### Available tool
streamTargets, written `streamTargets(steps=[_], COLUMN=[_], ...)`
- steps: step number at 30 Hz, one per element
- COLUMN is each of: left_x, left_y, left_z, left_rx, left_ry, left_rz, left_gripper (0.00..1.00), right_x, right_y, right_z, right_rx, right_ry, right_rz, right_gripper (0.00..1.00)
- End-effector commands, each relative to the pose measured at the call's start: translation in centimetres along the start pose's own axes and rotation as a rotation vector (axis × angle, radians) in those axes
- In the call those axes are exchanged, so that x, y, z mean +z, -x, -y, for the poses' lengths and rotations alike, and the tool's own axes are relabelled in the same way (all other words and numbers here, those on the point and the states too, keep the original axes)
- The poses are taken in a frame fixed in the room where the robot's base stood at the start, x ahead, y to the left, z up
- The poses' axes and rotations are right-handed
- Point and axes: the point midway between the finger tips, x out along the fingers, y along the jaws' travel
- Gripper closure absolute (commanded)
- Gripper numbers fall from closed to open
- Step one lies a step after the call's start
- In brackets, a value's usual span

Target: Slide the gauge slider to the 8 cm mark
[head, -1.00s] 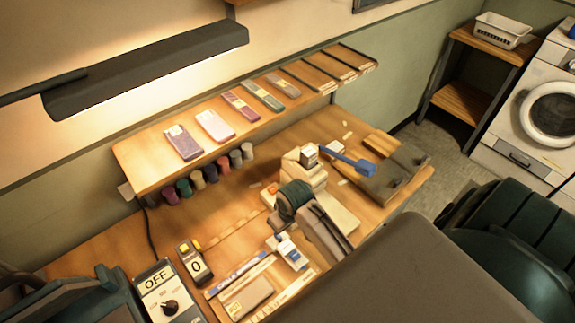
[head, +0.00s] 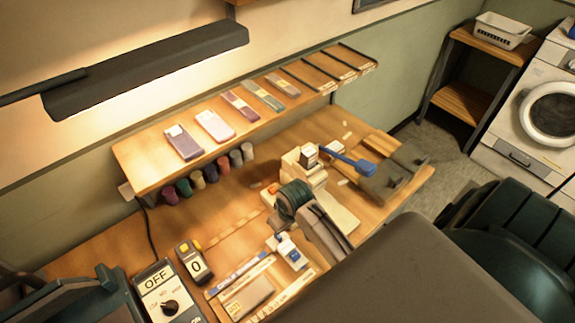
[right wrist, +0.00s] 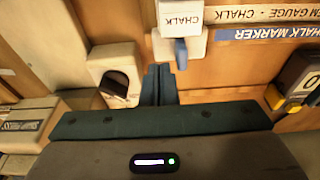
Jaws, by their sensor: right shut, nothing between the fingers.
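My right gripper (right wrist: 158,84) is shut and empty. In the head view its teal body (head: 293,199) is over the table, in front of the cream machine (head: 303,168), and its fingertips are hard to make out. A white block labelled CHALK (right wrist: 180,18), with a blue tab (right wrist: 181,54) below the label, lies just past the fingertips in the right wrist view, apart from them. The white-and-blue block also shows in the head view (head: 288,250). A strip beside it reads HEM GAUGE - CHALK (right wrist: 240,14). I cannot make out the slider's scale or an 8 cm mark. My left gripper is not in view.
A counter showing 0 (head: 195,264) and a switch box reading OFF (head: 157,284) stand at the front left. A shelf (head: 150,181) with several phone-like slabs overhangs the back, with several spools below. A blue-handled tool (head: 350,161) lies at the right.

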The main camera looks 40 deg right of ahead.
Motion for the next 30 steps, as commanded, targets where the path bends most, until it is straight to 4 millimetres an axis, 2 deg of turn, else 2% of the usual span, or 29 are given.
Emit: streamTargets(steps=[24, 30], left_x=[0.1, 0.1], left_y=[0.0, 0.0], left_z=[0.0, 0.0], left_rx=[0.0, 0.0], left_ry=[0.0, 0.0], left_rz=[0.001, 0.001], left_gripper=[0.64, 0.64], right_x=[0.6, 0.6], right_y=[-2.9, -3.0], right_z=[0.0, 0.0], right_rx=[0.0, 0.0], right_ry=[0.0, 0.0], right_rz=[0.001, 0.0], right_gripper=[1.0, 1.0])
